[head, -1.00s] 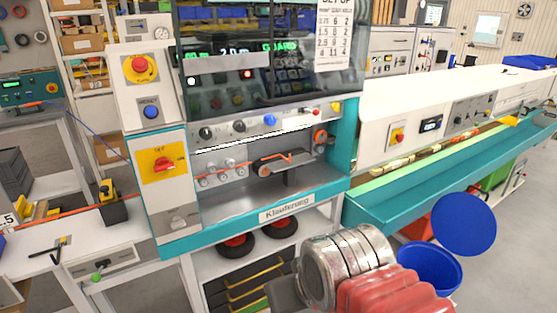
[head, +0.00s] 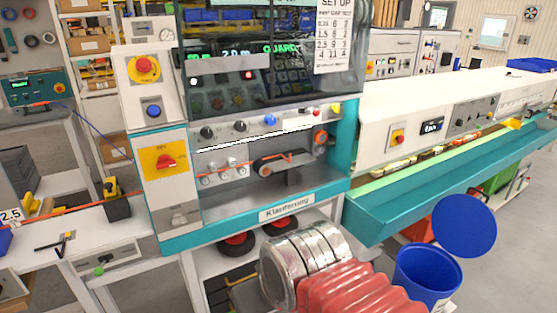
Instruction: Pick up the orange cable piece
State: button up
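An orange cable (head: 65,212) runs across the left bench towards the teal and white machine (head: 270,205). I cannot tell whether a separate cut piece lies there. Small red and orange bits show in the long trough (head: 400,215) on the right, too small to identify. My arm, with silver rings and a red ribbed sleeve, is at the bottom centre, in front of the machine's lower part. My gripper's fingers are not in view.
A blue bin (head: 425,272) stands on the floor at the right, with a round blue disc (head: 463,226) above it. The left bench (head: 100,235) holds a black and yellow device (head: 115,200) and small tools. The grey floor at the far right is clear.

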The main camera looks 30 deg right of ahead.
aim_at(276, 157)
jog(key=i, duration=1)
